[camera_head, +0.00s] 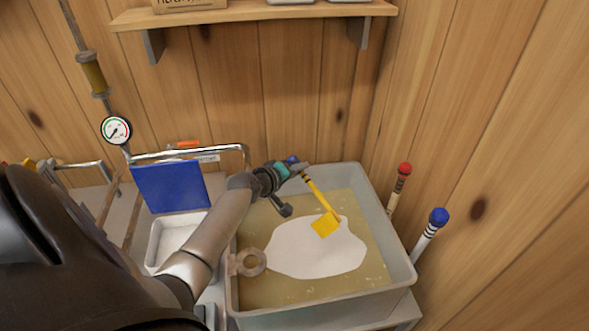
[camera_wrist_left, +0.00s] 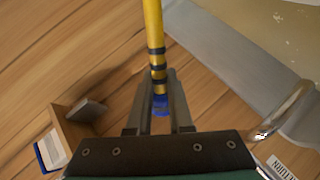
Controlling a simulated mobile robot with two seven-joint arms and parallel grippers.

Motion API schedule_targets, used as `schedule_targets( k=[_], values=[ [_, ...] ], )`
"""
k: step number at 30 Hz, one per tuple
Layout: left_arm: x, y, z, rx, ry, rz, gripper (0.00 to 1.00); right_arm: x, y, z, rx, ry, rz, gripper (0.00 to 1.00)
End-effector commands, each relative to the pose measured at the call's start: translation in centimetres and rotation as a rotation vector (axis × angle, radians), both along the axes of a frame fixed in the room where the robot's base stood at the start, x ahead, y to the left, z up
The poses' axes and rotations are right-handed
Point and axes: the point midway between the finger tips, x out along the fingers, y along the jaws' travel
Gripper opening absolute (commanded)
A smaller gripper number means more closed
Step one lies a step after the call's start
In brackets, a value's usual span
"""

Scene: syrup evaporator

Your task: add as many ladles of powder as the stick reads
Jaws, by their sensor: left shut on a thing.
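My left gripper (camera_head: 298,170) is shut on the upper handle of a yellow tool (camera_head: 317,194) with dark bands, a blue cap and a square yellow end. In the left wrist view, the tool (camera_wrist_left: 154,28) runs between the fingers (camera_wrist_left: 159,98). In the head view its square end is at the white patch on the pan's liquid; I cannot tell whether it touches. The grey pan (camera_head: 407,277) holds yellowish liquid (camera_head: 372,208) and the white patch (camera_head: 300,255). A red-topped banded stick (camera_head: 398,190) and a blue-topped white banded stick (camera_head: 431,233) stand right of the pan. My right gripper is not in view.
A blue panel (camera_head: 171,186) stands behind a white tray (camera_head: 157,240), left of the pan. A metal pipe (camera_head: 195,151) crosses near the pan's back left. A round gauge (camera_head: 116,130) is at left. A wooden shelf (camera_head: 245,13) is above.

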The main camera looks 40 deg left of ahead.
Motion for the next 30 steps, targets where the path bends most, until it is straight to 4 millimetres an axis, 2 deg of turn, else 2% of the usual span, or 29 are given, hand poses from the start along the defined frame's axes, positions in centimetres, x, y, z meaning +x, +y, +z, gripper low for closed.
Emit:
schedule_targets(
  k=[5,11,17,24,30],
  values=[
    [-0.1,-0.9,0.9,0.052,-0.01,-0.011,0.0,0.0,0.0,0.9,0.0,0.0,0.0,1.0],
    [-0.3,-2.0,2.8,0.162,-0.031,-0.01,0.0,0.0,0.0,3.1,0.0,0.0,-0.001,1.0],
    [-0.6,-3.5,5.2,0.329,-0.061,-0.008,0.0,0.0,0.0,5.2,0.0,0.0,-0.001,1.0],
    [-1.0,-5.2,7.8,0.533,-0.096,-0.006,0.0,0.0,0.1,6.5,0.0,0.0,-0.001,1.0],
    [-1.4,-7.6,9.2,0.711,-0.127,-0.007,0.0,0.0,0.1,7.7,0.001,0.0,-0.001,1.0]
  ],
)
